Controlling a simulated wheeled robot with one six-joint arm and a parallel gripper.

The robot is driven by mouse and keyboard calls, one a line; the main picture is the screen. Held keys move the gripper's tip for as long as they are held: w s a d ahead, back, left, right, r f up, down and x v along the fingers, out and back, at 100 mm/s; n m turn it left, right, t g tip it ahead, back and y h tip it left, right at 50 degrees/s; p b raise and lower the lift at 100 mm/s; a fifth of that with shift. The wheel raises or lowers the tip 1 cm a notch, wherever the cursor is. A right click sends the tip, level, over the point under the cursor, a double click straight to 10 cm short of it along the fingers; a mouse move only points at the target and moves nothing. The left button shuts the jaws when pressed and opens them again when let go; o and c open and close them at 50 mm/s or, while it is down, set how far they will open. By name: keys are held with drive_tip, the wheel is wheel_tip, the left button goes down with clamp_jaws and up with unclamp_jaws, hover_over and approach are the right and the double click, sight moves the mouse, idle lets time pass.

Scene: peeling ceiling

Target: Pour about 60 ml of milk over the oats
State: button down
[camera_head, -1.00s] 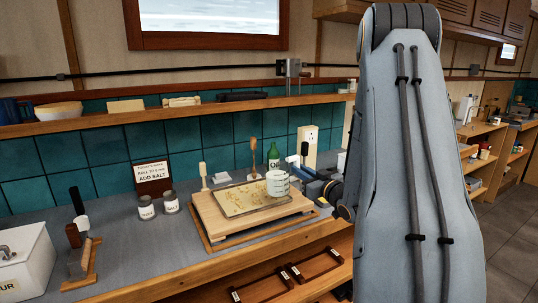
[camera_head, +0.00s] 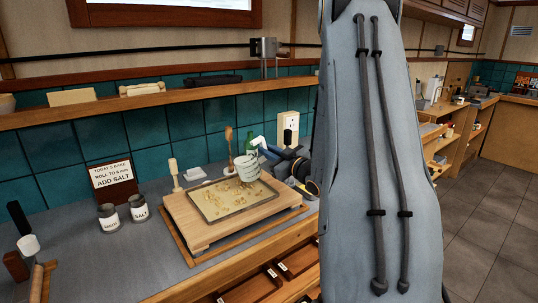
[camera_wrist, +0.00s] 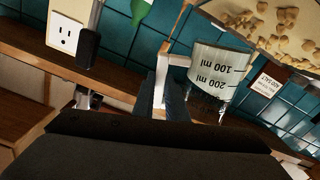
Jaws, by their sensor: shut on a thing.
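Pale oat-like pieces (camera_head: 232,192) lie scattered in the tray. My gripper (camera_head: 267,149) is shut on the cup's handle, on the cup's right side. In the wrist view the cup (camera_wrist: 219,76) shows marks of 100 ml and 200 ml, with its pale handle beside a finger. The oat pieces also show in the wrist view (camera_wrist: 278,20). I cannot make out any milk or its level, nor a stream.
The tray rests on a wooden board (camera_head: 200,236). A green bottle (camera_head: 250,147) and wooden utensils stand behind it. Salt (camera_head: 139,207) and another tin (camera_head: 108,217) stand left, below a recipe sign (camera_head: 112,180). A shelf (camera_head: 150,106) runs above.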

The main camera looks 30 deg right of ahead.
sight(262, 140)
drive_tip(key=shift+s+d+r+n, duration=0.1)
drive_tip(key=shift+s+d+n, duration=0.05)
drive_tip(key=shift+n, duration=0.15)
drive_tip(key=shift+r+n+b, duration=0.7)
drive_tip(key=shift+r+n, duration=0.25)
drive_tip(key=shift+n, duration=0.25)
idle(1.2)
drive_tip(key=shift+r, duration=0.1)
drive_tip(key=shift+a+r+n, duration=0.15)
drive_tip(key=shift+a+n, duration=0.1)
drive_tip(key=shift+n, duration=0.25)
drive_tip(key=shift+a+r+n+b, duration=0.2)
drive_tip(key=shift+r+n+b, duration=0.1)
drive_tip(key=shift+n+b, duration=0.35)
idle(0.5)
drive_tip(key=shift+a+r+n+b, duration=0.3)
drive_tip(key=shift+a+n+b, duration=0.3)
drive_tip(key=shift+n+b, duration=0.55)
idle(1.4)
drive_tip(key=d+m+p, duration=0.1)
drive_tip(key=f+m+p, duration=0.1)
drive_tip(key=m, duration=0.1)
drive_tip(key=shift+d+f+m, duration=0.1)
drive_tip(key=shift+d+m, duration=0.2)
drive_tip(key=shift+d, duration=0.05)
